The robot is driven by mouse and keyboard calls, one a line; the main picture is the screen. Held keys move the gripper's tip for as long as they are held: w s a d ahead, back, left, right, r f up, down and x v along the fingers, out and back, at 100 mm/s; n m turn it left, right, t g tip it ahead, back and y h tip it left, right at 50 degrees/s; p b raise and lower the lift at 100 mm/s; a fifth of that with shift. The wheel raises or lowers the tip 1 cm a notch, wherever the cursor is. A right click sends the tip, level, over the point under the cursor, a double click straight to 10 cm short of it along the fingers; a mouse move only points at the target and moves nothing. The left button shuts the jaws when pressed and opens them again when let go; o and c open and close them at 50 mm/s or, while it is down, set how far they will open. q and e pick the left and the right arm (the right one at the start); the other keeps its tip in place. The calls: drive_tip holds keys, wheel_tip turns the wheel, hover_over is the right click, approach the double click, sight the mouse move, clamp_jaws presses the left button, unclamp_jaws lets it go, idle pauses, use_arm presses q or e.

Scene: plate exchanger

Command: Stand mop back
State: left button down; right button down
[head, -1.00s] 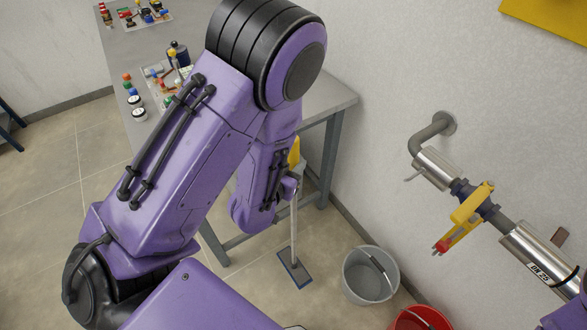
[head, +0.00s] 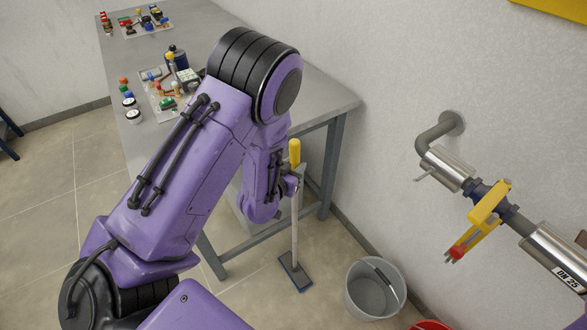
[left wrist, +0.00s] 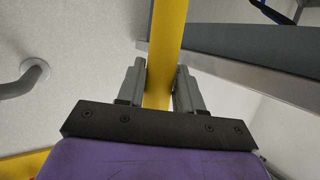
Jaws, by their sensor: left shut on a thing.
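The mop stands near upright beside the table's near right leg, with a yellow grip (head: 294,152) on top, a pale pole (head: 295,222) and a flat blue-grey head (head: 295,272) low down. Whether the head touches the floor I cannot tell. My left gripper (head: 291,184) is at the upper part of the mop, partly hidden by my arm. In the left wrist view, my left gripper (left wrist: 160,88) has its two grey fingers shut on the yellow grip (left wrist: 168,40). My right gripper is out of view.
A pipe with a yellow valve handle (head: 490,203) runs along the right wall.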

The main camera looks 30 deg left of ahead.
use_arm(q)
drive_tip(key=shift+w+f, duration=0.1)
drive_tip(key=shift+f, duration=0.45)
drive_tip(key=c, duration=0.7)
unclamp_jaws()
drive_tip(key=shift+f, duration=0.15)
drive_tip(key=shift+c, duration=0.2)
